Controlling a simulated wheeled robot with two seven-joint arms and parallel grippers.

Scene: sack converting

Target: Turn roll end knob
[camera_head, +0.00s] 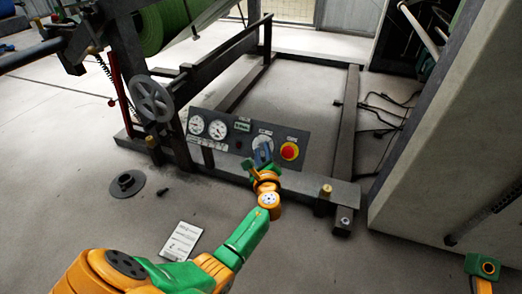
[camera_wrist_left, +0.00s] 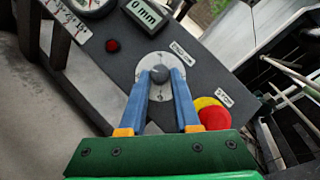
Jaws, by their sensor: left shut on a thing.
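The knob (camera_wrist_left: 159,74) is a small grey round knob on a pale round dial plate (camera_wrist_left: 158,90), set in a dark sloping control panel (camera_wrist_left: 205,75). My left gripper (camera_wrist_left: 160,76) has its two blue fingers on either side of the knob and is shut on it. In the head view my left gripper (camera_head: 262,154) reaches the panel (camera_head: 226,132) from the front and hides the knob. The pale dial plate (camera_head: 263,139) shows just behind the fingers.
A red button on yellow (camera_head: 289,151) sits close to the right of the gripper. Two gauges (camera_head: 217,129) and a small display are on the panel's left. A handwheel (camera_head: 151,99) stands further left. A large pale cabinet (camera_head: 445,150) blocks the right side.

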